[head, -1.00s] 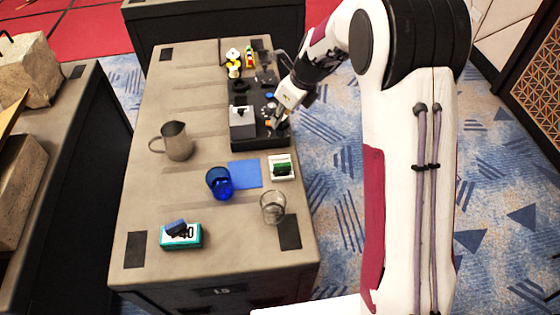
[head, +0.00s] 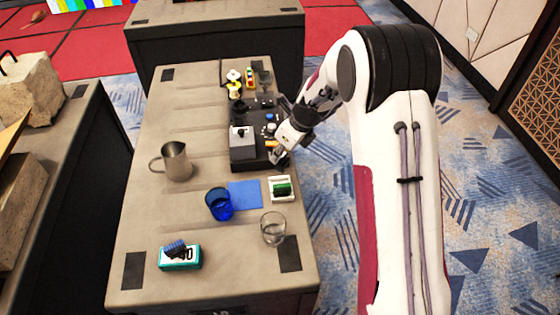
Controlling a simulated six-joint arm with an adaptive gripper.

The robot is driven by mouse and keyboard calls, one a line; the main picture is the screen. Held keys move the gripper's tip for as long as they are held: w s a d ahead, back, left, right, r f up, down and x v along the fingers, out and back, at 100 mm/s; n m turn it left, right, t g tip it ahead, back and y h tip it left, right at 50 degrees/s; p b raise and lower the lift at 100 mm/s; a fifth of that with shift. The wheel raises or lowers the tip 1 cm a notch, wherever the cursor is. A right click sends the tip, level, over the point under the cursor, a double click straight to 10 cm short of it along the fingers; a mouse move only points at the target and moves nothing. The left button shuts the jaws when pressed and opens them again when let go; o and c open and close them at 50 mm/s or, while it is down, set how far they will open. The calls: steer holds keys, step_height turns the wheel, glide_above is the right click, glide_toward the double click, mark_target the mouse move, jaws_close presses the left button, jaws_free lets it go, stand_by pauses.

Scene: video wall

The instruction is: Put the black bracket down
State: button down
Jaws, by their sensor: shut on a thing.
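My gripper (head: 279,156) is at the near right corner of the black tray (head: 243,163), at the table's right side. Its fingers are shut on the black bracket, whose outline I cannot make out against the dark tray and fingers. I cannot tell whether the bracket touches the tray or hangs just above it. A grey block (head: 243,137) and several small parts stand on the tray, left of and behind the gripper.
Near the gripper are a white dish with a green thing (head: 281,188), a blue sheet (head: 245,195), a blue cup (head: 219,204) and a clear glass (head: 272,229). A metal pitcher (head: 176,162) and a teal box (head: 180,258) stand left. Bare tabletop (head: 215,275) lies in front.

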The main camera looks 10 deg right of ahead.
mark_target(280, 161)
steer(key=shift+f, duration=1.85)
steer(key=shift+f, duration=0.6)
steer(key=c, duration=1.8)
jaws_free()
steer(key=shift+c, duration=0.2)
steer(key=shift+r, duration=0.15)
steer(key=shift+r, duration=0.5)
steer(key=v, duration=1.2)
